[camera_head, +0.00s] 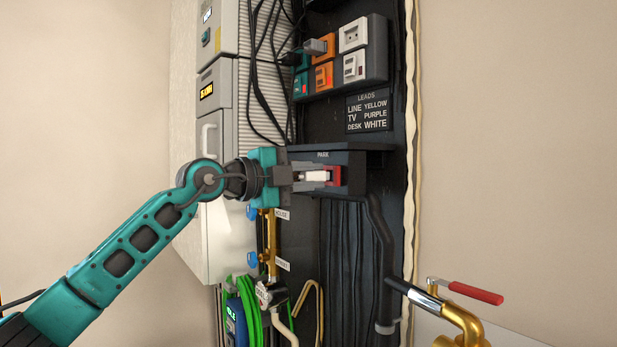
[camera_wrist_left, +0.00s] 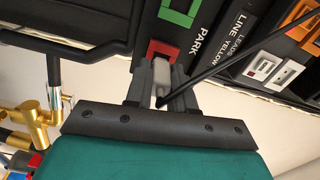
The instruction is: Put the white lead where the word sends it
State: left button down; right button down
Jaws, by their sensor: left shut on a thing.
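My left gripper (camera_head: 300,176) comes in from the left, shut on the white lead (camera_head: 314,176), a pale plug. The plug's end is at a red-framed socket (camera_head: 335,176) on the dark PARK box (camera_head: 353,172); whether it is seated I cannot tell. The left wrist view shows the plug (camera_wrist_left: 178,77) between the fingers (camera_wrist_left: 162,75), beside the red frame (camera_wrist_left: 163,49), with a black cable. The LEADS sign (camera_head: 367,112) pairs LINE with YELLOW, TV with PURPLE, DESK with WHITE. The socket panel (camera_head: 378,62) has teal, orange and white sockets. My right gripper is out of view.
A grey plug (camera_head: 314,46) is at the upper orange socket and a dark one (camera_head: 291,58) at the teal column. Black cables (camera_head: 262,80) hang beside the panel. Brass pipes (camera_head: 269,240), a green hose (camera_head: 246,305) and a red-handled valve (camera_head: 475,292) are lower down.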

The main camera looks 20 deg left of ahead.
pick_arm(q)
jog(key=shift+w+d+p, duration=0.3)
jog(key=shift+w+p, duration=0.1)
jog(key=shift+p, duration=0.1)
dwell(0.8)
jog(key=c, duration=0.9)
grip_release()
